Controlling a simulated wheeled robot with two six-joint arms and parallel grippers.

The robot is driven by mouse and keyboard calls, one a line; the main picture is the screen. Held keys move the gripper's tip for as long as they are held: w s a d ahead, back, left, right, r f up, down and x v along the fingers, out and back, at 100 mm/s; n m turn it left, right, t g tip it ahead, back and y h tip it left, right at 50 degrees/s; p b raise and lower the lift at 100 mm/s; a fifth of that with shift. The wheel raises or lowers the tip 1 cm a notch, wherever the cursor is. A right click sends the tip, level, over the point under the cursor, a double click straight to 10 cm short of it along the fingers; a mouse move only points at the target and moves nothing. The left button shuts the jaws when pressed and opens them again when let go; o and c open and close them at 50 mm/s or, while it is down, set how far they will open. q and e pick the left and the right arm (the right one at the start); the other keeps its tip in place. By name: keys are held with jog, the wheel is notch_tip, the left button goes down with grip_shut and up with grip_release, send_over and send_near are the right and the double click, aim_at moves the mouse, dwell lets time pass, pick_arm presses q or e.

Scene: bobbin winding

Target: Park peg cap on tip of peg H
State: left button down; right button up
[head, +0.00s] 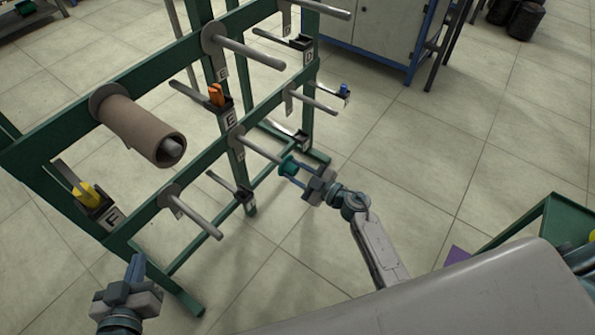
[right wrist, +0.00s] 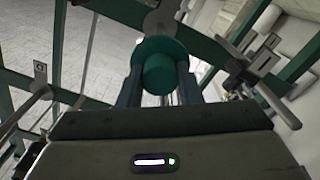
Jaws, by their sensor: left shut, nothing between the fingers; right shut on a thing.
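The teal peg cap (head: 288,165) is between the fingertips of my right gripper (head: 296,171), which is shut on it. Peg H (head: 260,149) is a grey rod sticking out from the green rack, with its plate and letter at the rack end. In the head view the cap lines up with the tip of peg H; I cannot tell whether it touches or sits on it. In the right wrist view the cap (right wrist: 160,70) is between both fingers and hides the peg behind it. My left gripper (head: 137,268) is shut and empty at lower left, apart from the rack.
The green rack (head: 190,150) carries several other grey pegs. One holds a brown roll (head: 140,130). Small holders bear an orange item (head: 216,95), a yellow item (head: 86,194) and a blue item (head: 344,89).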

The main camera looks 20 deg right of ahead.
jog(key=o, duration=1.2)
jog(key=v, duration=1)
jog(key=shift+s+d, duration=0.3)
